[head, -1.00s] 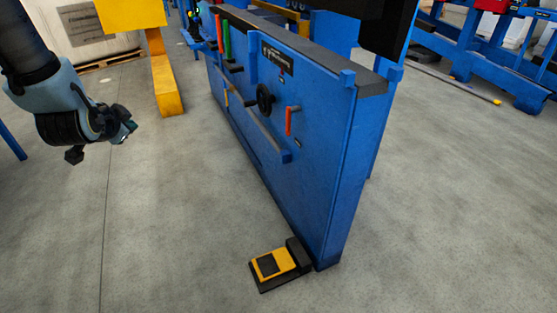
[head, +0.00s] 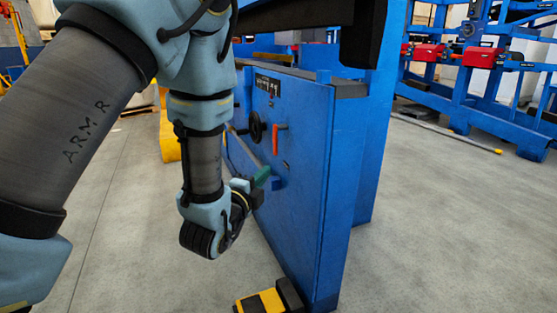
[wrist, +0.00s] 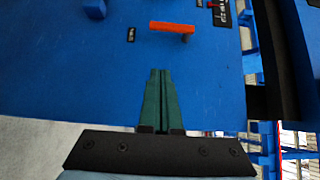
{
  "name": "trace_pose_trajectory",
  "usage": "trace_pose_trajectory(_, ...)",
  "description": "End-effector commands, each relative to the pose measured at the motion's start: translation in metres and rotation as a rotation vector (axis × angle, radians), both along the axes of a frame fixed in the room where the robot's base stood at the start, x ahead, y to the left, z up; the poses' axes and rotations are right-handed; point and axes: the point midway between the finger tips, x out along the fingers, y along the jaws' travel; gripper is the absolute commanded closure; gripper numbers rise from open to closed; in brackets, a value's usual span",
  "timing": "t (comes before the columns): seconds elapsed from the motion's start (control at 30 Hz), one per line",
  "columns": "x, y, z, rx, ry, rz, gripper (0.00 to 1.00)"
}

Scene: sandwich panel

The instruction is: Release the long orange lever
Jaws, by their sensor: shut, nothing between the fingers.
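The orange lever (head: 276,139) is on the near end of the blue panel and hangs roughly upright from its pivot in the head view. It also shows near the top of the wrist view (wrist: 172,27), lying across the picture. My gripper (head: 264,175) is in front of the panel, below the lever in the head view. In the wrist view its green fingers (wrist: 160,72) are together, with nothing between them, pointing toward the lever. A strip of blue panel shows between the fingertips and the lever, so they appear apart.
The blue panel (head: 305,190) carries a black handwheel (head: 256,127) left of the lever and a bar with a blue end (head: 277,183) close to my gripper. A yellow and black pedal (head: 268,300) is on the floor. Open floor lies to the right.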

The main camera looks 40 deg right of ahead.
Motion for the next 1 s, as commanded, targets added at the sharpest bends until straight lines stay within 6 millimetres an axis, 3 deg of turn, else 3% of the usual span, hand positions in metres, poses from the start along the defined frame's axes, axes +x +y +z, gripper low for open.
trace_pose_trajectory(0.37, 0.005, -0.010, 0.000, -0.002, 0.001, 0.002, 1.00)
trace_pose_trajectory(0.83, 0.042, -0.093, -0.001, -0.003, 0.002, 0.002, 1.00)
trace_pose_trajectory(1.0, 0.066, -0.101, -0.001, -0.001, 0.003, 0.004, 1.00)
